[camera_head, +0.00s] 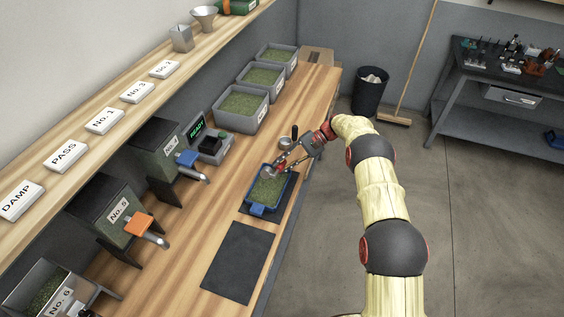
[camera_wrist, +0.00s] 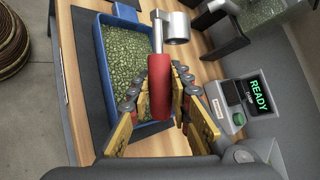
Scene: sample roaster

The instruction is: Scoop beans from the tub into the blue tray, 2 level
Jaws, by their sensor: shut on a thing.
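My gripper (camera_head: 287,161) is shut on the red handle (camera_wrist: 159,88) of a small metal scoop. The scoop's silver cup (camera_wrist: 177,28) is over or beside the blue tray's edge in the wrist view and looks turned on its side; its inside is hidden. The blue tray (camera_head: 257,210) lies on the bench under my gripper, with green beans (camera_wrist: 125,60) spread across its floor. Three grey tubs of green beans stand in a row behind it; the nearest tub (camera_head: 232,123) is up and left of the tray in the head view.
A scale reading READY (camera_wrist: 258,95) stands beside the tray. Hoppers with blue (camera_head: 187,158) and orange (camera_head: 137,225) parts line the bench's left. A bare dark mat (camera_head: 238,262) lies in front.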

